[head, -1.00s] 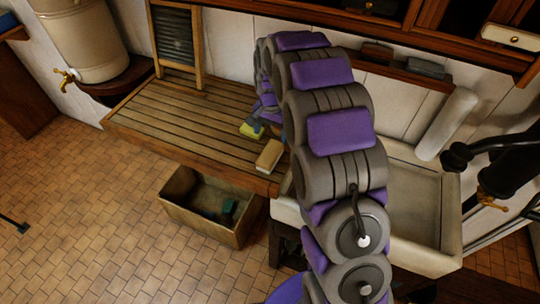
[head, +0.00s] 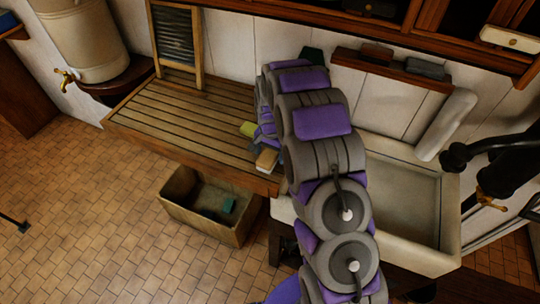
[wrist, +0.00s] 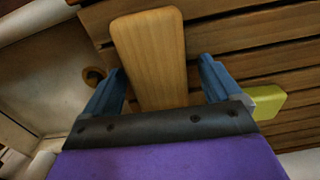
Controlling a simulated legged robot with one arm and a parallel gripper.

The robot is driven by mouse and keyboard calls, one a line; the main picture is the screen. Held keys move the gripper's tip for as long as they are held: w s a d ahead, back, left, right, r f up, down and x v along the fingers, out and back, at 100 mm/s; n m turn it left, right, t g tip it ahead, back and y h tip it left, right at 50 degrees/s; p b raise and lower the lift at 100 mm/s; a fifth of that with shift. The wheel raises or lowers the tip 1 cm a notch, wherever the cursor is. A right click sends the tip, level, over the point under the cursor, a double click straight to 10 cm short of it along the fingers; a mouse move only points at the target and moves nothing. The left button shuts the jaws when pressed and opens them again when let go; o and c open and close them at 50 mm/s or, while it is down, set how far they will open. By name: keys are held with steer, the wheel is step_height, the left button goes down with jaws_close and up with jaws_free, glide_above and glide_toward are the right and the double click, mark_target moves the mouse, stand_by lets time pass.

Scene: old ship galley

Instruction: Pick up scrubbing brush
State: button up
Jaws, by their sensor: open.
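The scrubbing brush (head: 267,159) lies at the front right of the slatted wooden counter, its plain wooden back up. In the wrist view the brush (wrist: 150,52) is a pale wooden block with a rounded end. My gripper (wrist: 163,72) is open, with one blue finger on each side of the brush's near part. The fingers appear clear of its sides; I cannot tell how far above it they are. In the head view my arm hides most of the gripper and part of the brush. The bristles are hidden.
A yellow-green sponge (wrist: 267,102) lies just right of my right finger in the wrist view. The sink (head: 408,205) adjoins the counter (head: 190,122) on the right. A wooden crate (head: 195,222) stands on the floor below. A washboard (head: 177,45) stands at the back.

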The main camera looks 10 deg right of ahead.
mark_target(270, 152)
steer(key=c, duration=1.2)
steer(key=shift+c, duration=0.2)
steer(key=shift+r, duration=0.2)
steer(key=shift+r, duration=0.6)
step_height(270, 152, up, 2)
steer(key=shift+r, duration=0.1)
steer(key=s+r+b, duration=0.1)
steer(key=s, duration=1.5)
steer(key=shift+r, duration=0.15)
